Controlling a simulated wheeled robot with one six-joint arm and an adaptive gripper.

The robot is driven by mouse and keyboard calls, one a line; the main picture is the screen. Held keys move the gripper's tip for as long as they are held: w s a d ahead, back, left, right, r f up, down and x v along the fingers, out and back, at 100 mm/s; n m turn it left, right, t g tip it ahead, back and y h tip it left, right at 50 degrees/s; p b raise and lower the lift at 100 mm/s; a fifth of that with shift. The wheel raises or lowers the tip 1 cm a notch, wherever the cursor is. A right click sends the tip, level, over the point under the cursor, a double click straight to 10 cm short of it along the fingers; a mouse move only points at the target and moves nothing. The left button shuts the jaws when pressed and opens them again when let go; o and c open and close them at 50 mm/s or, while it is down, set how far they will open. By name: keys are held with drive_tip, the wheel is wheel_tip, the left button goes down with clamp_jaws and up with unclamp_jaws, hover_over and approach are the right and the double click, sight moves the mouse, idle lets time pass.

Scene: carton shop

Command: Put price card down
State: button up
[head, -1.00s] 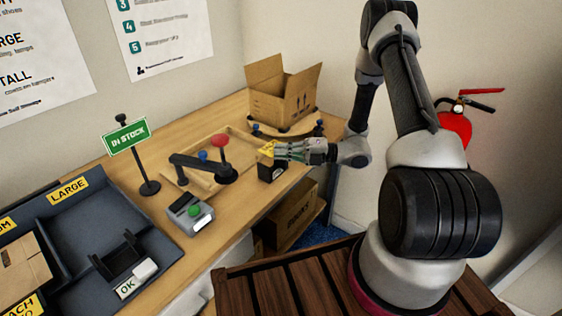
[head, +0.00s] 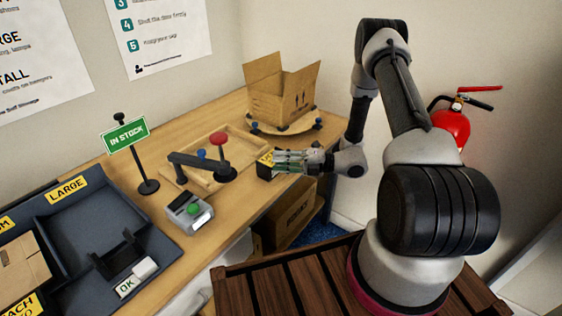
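The price card (head: 265,158) is a small yellow piece with dark marks. It stands near the right front part of the wooden bench, at the tip of my gripper (head: 277,160). A small black block (head: 263,172) is directly below the card, and the card's lower edge looks down at it. Whether the card rests on the block or is held just over it is too small to tell. My gripper reaches in from the right, level and low over the bench. Its fingers are beside the card and partly cover it; their gap is unclear.
A red-knobbed lever (head: 219,140) and a wooden tray (head: 195,180) are left of the gripper. An open carton (head: 282,100) stands behind on a round stand. An IN STOCK sign (head: 126,135), a green-button box (head: 190,212) and a dark sorting tray (head: 85,225) are further left.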

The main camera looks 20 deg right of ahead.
drive_tip(key=shift+r, duration=0.25)
drive_tip(key=v, duration=1.2)
drive_tip(key=s+a+r+n+g+h, duration=0.2)
drive_tip(key=s+r+n+g+h, duration=0.3)
drive_tip(key=r+n, duration=0.55)
drive_tip(key=s+a+r+n+g+h, duration=0.1)
drive_tip(key=s+r+n+g+h, duration=0.2)
drive_tip(key=s+r+n, duration=0.6)
drive_tip(key=s+d+r+n+t+h, duration=0.3)
drive_tip(key=r+n, duration=0.3)
drive_tip(key=n, duration=0.4)
drive_tip(key=s+d+r+n+t+h, duration=0.3)
drive_tip(key=s+r+n+h, duration=0.2)
drive_tip(key=n, duration=0.5)
drive_tip(key=shift+s+d+r+t+h, duration=0.3)
drive_tip(key=shift+r+h, duration=0.2)
drive_tip(key=shift+r, duration=0.15)
